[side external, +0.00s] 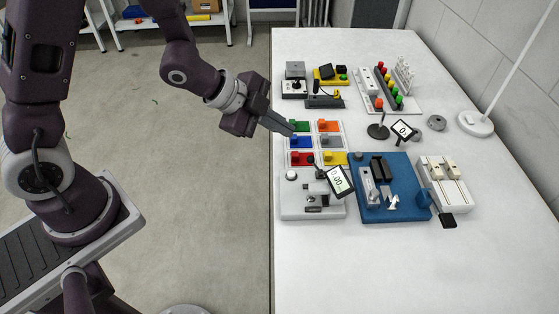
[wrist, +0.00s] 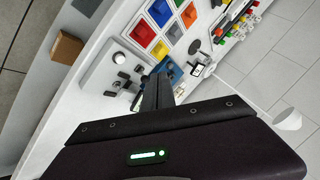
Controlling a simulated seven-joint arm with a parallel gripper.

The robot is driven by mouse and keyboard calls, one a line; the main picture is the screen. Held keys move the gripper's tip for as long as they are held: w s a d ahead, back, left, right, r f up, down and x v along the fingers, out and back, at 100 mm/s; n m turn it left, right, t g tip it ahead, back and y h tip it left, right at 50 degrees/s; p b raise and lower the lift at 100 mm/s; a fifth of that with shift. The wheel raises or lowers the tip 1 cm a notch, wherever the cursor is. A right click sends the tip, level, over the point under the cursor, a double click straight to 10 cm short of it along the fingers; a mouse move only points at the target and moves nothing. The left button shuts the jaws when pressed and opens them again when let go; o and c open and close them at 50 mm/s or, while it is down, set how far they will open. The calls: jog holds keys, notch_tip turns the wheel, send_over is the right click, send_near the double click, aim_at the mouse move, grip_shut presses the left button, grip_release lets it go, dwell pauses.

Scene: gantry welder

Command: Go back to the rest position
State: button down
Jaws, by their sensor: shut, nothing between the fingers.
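My gripper (side external: 288,130) is shut and empty in the side external view. Its fingers point right and slightly down, over the left edge of the white table (side external: 400,275), close to the tray of coloured bins (side external: 316,142). In the wrist view the shut fingers (wrist: 157,80) reach up from the dark gripper body, with the bins (wrist: 165,30) beyond them. I cannot tell the exact height of the fingertips above the bins.
Near the bins are a grey-white device (side external: 298,208), a blue base with fixtures (side external: 405,207), a white slider unit (side external: 446,190), and small displays on stands (side external: 402,130). Several coloured pegs (side external: 390,87) stand further back. A lamp (side external: 476,124) stands right. The table front is clear.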

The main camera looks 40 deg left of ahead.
jog(key=s+a+r+n+y, duration=0.3)
jog(key=s+a+r+n, duration=0.15)
jog(key=r, duration=0.25)
jog(key=s+a+r+n+y, duration=0.25)
jog(key=a+r+n, duration=0.2)
jog(key=r, duration=0.25)
jog(key=s+d+r+n+g, duration=0.1)
jog(key=s+n, duration=0.2)
jog(key=s, duration=0.5)
jog(key=s+d+r+n+g+h, duration=0.1)
jog(key=s+d+n, duration=0.1)
jog(key=s, duration=0.6)
jog(key=shift+s+n, duration=0.15)
jog(key=shift+n, duration=0.45)
jog(key=shift+r, duration=0.1)
